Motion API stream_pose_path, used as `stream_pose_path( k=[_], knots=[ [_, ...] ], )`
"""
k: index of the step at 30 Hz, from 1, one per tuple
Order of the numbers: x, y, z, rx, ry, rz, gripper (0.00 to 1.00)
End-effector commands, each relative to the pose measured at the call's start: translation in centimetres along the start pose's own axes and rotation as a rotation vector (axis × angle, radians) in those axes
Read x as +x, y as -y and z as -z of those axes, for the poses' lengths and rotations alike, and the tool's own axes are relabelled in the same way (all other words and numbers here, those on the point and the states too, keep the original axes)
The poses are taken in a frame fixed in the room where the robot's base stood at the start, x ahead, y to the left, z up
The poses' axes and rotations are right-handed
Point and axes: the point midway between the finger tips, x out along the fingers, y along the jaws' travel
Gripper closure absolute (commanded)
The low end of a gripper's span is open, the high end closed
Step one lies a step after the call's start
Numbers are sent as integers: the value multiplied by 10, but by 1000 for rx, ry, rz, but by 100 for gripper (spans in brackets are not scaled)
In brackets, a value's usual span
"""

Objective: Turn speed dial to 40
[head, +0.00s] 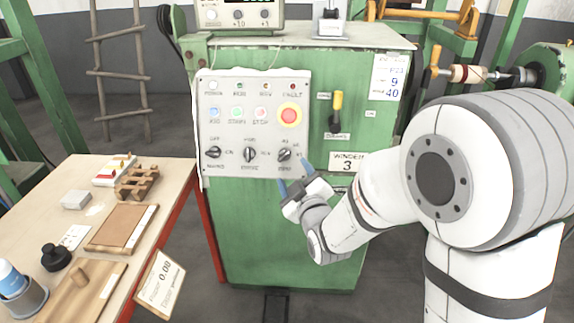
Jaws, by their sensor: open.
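The grey control panel (230,115) is on the front of the green machine cabinet (270,235). Three black rotary dials line its lower row: a left one (213,152), a middle one (249,154) and a right one (284,155). The small print around the right dial is too small to read surely, so I cannot tell its setting or confirm that it is the speed dial. My gripper (293,174) has blue fingertips spread apart and empty. It is just below and right of the right dial, and I cannot tell whether it touches it.
A white card (388,77) shows 9 and 40. A wooden workbench (70,185) with tools stands at left.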

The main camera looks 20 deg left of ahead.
Motion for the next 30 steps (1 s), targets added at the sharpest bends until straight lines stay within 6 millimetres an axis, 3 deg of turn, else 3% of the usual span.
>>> stream_pose_path(
  k=[9, 13, 24, 30],
  knots=[
    [50, -1, 1, 1, 1, 0, 40],
    [64, -1, 1, 1, 1, 1, 40],
    [69, 0, 1, 2, 1, 1, 41],
    [69, 0, 1, 2, 1, 2, 57]
  ],
)
